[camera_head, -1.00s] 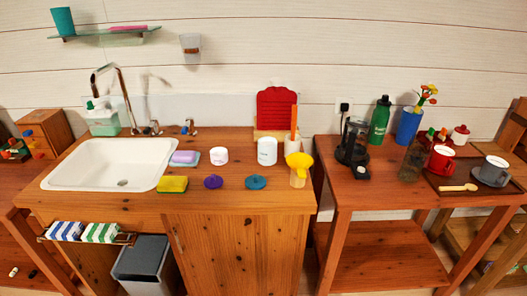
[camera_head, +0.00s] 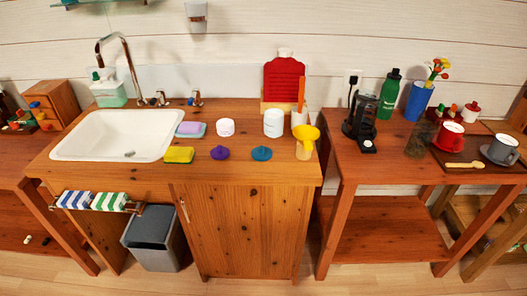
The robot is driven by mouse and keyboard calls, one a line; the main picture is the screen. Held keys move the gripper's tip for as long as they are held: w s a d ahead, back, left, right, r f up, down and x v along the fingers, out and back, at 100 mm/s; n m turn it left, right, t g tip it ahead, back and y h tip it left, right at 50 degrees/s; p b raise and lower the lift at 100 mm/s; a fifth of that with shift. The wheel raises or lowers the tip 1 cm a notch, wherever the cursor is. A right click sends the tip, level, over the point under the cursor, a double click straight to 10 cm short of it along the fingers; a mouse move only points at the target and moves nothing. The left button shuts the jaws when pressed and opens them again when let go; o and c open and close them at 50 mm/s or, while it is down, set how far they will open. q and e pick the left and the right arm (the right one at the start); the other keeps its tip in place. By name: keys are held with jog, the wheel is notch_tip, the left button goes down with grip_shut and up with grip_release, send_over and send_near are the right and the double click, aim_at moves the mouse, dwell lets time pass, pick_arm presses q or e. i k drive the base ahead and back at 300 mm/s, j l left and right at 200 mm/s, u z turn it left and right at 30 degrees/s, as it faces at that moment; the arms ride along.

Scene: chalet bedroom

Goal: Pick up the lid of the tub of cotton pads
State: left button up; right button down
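Two white tubs stand on the wooden washstand top: a short one (camera_head: 226,127) and a taller one (camera_head: 273,123) to its right. I cannot tell which of them holds cotton pads. In front of them lie two separate round lids with knobs, a purple lid (camera_head: 220,153) before the short tub and a teal lid (camera_head: 262,153) before the taller one. The lids lie flat, apart from the tubs. Neither of my grippers is in view.
A yellow sponge (camera_head: 179,155) and a soap dish (camera_head: 190,130) lie left of the lids, beside the white sink (camera_head: 118,136). A yellow funnel (camera_head: 306,133) stands to the right. The counter's front strip is clear. A grey bin (camera_head: 153,240) stands below.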

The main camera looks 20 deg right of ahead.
aim_at(261, 154)
jog(key=u, duration=0.55)
jog(key=l+u, duration=0.9)
jog(key=k+l+u, duration=0.1)
jog(key=l+u, duration=0.35)
jog(key=j, duration=0.1)
